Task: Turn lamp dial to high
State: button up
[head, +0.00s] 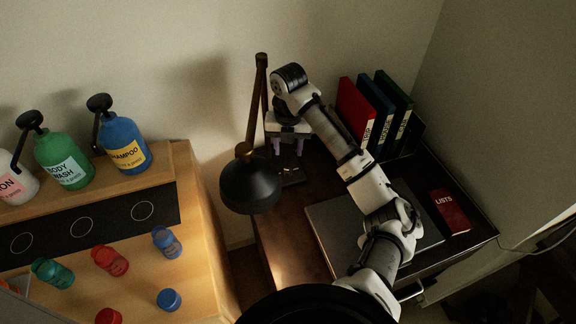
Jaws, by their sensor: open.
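The desk lamp (250,186) has a black shade hanging at the left edge of the dark desk, on a brown jointed arm (256,95). A small dark base (292,174) sits on the desk just right of the shade and looks like the lamp's base. I cannot make out the dial or its setting. My gripper (288,148) points down above and behind this base, right of the lamp arm. Its two purple fingertips are apart, with nothing seen between them. I cannot tell whether they touch anything.
On the dark desk (283,235) lie a flat dark panel (325,225) under my arm and a red LISTS book (450,211). Red (356,112), blue and green binders stand at the back. Left, a wooden unit (205,235) carries pump bottles (122,147) and small bottles (110,260).

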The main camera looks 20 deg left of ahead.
aim_at(288, 170)
notch_tip(288, 170, down, 9)
jog(key=shift+r+p, duration=0.1)
jog(key=shift+p, duration=0.75)
grip_shut()
